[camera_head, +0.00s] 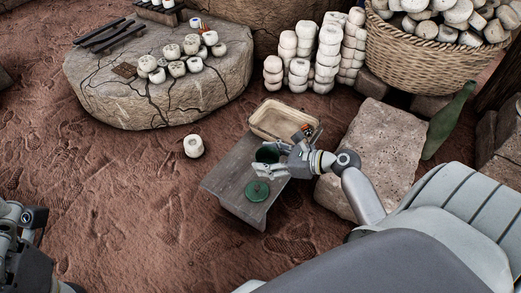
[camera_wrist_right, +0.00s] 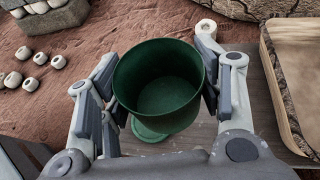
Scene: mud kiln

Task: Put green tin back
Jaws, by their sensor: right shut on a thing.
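The green tin (camera_wrist_right: 158,88) is open at the top and looks empty inside. My right gripper (camera_head: 274,151) is shut on the tin, one finger on each side in the right wrist view. In the head view the tin (camera_head: 266,154) shows over the small grey wooden bench (camera_head: 226,177); I cannot tell whether it touches the top. A round green lid (camera_head: 257,191) lies flat on the bench, nearer the front; the tin partly hides it in the wrist view. Parts of my left arm show at the lower left edge; its jaws cannot be made out.
A shallow pale tray (camera_head: 262,132) sits at the bench's far end. A flat stone block (camera_head: 378,150) stands to the right. A cracked round slab (camera_head: 165,103) holds several pale beads; one bead (camera_head: 194,146) lies on the ground. A wicker basket (camera_head: 425,62) is at the back right.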

